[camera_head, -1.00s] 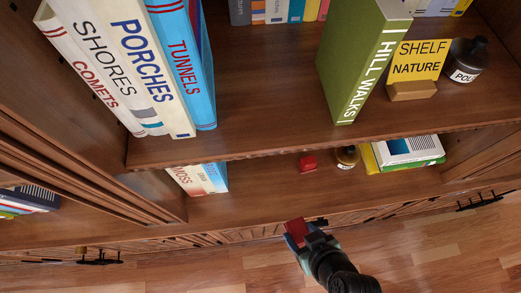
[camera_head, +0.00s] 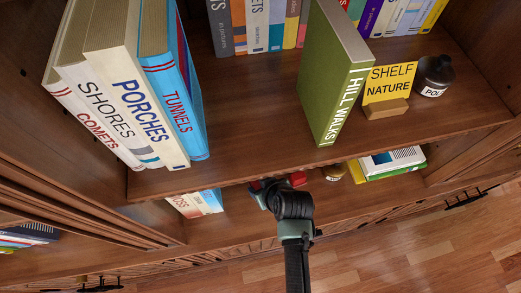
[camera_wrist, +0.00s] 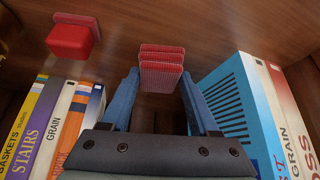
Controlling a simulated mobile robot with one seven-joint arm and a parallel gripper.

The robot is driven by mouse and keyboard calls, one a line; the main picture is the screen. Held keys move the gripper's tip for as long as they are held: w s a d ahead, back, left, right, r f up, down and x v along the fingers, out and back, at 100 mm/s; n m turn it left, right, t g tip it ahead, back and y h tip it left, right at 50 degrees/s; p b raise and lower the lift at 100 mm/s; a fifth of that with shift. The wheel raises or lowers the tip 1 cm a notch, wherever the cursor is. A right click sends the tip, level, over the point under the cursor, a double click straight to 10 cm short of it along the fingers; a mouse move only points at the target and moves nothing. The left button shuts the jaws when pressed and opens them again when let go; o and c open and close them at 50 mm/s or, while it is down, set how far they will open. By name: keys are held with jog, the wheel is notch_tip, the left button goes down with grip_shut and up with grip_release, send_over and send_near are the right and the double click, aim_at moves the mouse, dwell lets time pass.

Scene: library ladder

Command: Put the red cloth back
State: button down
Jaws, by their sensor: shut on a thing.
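The red cloth (camera_wrist: 161,68) is a small folded, ribbed bundle held between the blue fingers of my gripper (camera_wrist: 160,88) in the wrist view. In the head view my gripper (camera_head: 262,188) reaches under the front edge of the upper shelf, into the lower shelf space. The shelf edge and my wrist hide most of the fingers and cloth there. I cannot tell whether the cloth touches the lower shelf.
A red block-like object (camera_head: 298,179) sits on the lower shelf beside my gripper; the wrist view shows it too (camera_wrist: 72,40). The Moss book (camera_head: 197,203) stands left. The upper shelf (camera_head: 250,120) overhangs.

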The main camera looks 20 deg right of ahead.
jog(key=shift+w+r, duration=0.1)
jog(key=shift+w, duration=0.35)
jog(key=shift+w+f+p, duration=0.1)
jog(key=shift+f+p, duration=0.3)
jog(key=shift+f, duration=1.45)
jog(key=shift+f, duration=0.1)
jog(key=shift+c, duration=0.7)
grip_release()
jog(key=v, duration=1.2)
